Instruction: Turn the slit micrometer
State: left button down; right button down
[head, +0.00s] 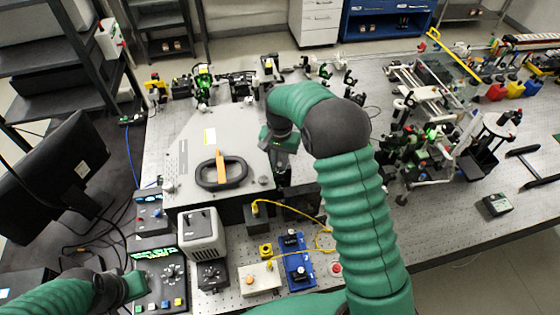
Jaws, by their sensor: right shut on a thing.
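The spectrometer (190,140) is a large flat grey box on the bench, with a black oval handle and an orange strip on its lid. My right arm reaches over the bench from the lower right. My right gripper (282,172) points down at the right side of the spectrometer and is shut on a small part there, which looks to be the slit micrometer. The micrometer itself is hidden by the gripper and wrist, so its angle cannot be read. My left gripper (136,286) is low at the lower left, over the control panel; its fingers are not clear.
Optics mounts (203,85) stand behind the spectrometer. A grey instrument (201,235), a blue module (297,262) and yellow cables crowd the front. A monitor (60,170) is at left. An optical rig (430,140) stands right; bare bench (440,215) lies near its front edge.

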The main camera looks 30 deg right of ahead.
aim_at(280, 163)
jog(key=n, duration=0.5)
jog(key=shift+w+r, duration=0.1)
jog(key=shift+r, duration=0.05)
jog(key=shift+n, duration=0.3)
dwell(0.3)
jog(key=c, duration=1.3)
grip_release()
jog(key=shift+c, duration=0.2)
jog(key=shift+r+b, duration=0.3)
notch_tip(280, 163, up, 16)
jog(key=b, duration=0.2)
jog(key=shift+b, duration=0.35)
